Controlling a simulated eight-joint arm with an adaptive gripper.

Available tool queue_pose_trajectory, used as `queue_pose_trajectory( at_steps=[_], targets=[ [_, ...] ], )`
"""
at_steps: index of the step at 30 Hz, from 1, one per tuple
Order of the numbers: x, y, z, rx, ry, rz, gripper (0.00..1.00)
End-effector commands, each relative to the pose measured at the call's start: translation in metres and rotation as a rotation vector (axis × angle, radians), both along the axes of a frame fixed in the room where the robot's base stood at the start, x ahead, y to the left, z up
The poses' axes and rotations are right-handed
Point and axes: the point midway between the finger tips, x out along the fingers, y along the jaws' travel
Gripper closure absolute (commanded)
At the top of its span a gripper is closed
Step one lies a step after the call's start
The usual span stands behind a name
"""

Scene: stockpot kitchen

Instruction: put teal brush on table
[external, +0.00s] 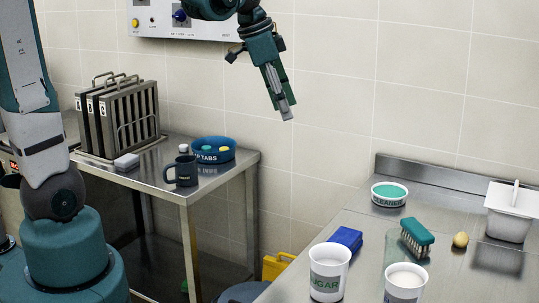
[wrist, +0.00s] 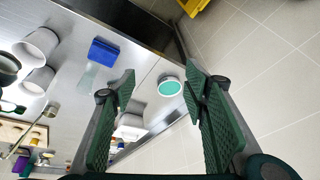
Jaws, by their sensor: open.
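The teal brush (external: 418,232) rests on the right steel table (external: 345,222), teal back up and pale bristles below. It sits between a blue sponge and a small yellowish object. I cannot make the brush out in the wrist view; my left finger may cover it. My gripper (external: 284,106) is high in the air in front of the tiled wall, left of the right table and well above it, pointing down. In the wrist view my gripper (wrist: 160,82) has its fingers spread apart with nothing between them.
The right table also holds a cleaner bowl (external: 389,194), blue sponge (external: 346,238), sugar cup (external: 328,272), another white cup (external: 405,283) and white container (external: 510,212). The left table has a rack (external: 128,115), dark mug (external: 182,172) and blue tabs bowl (external: 213,151). A floor gap separates the tables.

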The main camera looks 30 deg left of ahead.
Motion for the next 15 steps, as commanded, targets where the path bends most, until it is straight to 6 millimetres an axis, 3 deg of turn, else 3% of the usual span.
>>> queue_pose_trajectory(
  at_steps=[15],
  targets=[
    [0.046,-0.094,-0.033,0.024,0.047,-0.358,0.55]
  ],
)
